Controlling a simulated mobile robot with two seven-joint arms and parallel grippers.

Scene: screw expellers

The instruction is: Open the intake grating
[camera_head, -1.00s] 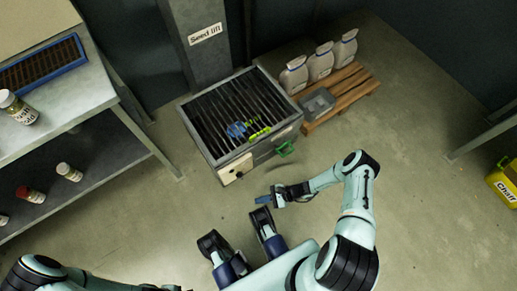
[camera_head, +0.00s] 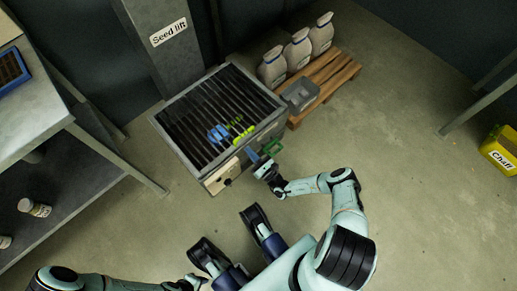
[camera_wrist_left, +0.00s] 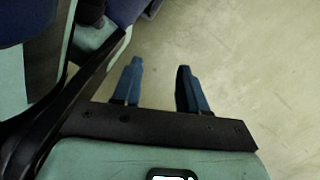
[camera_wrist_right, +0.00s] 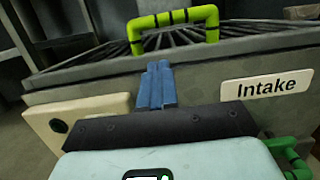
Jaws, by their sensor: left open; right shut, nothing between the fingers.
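The intake box has a dark slatted grating (camera_head: 215,110) lying flat and closed over its top. A lime-green handle (camera_head: 243,134) stands at the grating's front edge; it also shows in the right wrist view (camera_wrist_right: 172,17). My right gripper (camera_head: 253,157) is shut and empty at the box's front face. In the right wrist view its blue fingers (camera_wrist_right: 157,65) point toward the handle, just below it and seemingly apart from it. My left gripper (camera_wrist_left: 158,68) is open and empty above bare floor.
A green handle (camera_head: 272,148) sits on the box's front right, beside my right gripper. A cream panel with a black knob (camera_wrist_right: 80,118) is at the front left. Sacks (camera_head: 297,49) and a grey container (camera_head: 300,95) stand on a pallet at the right. Open floor lies in front.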

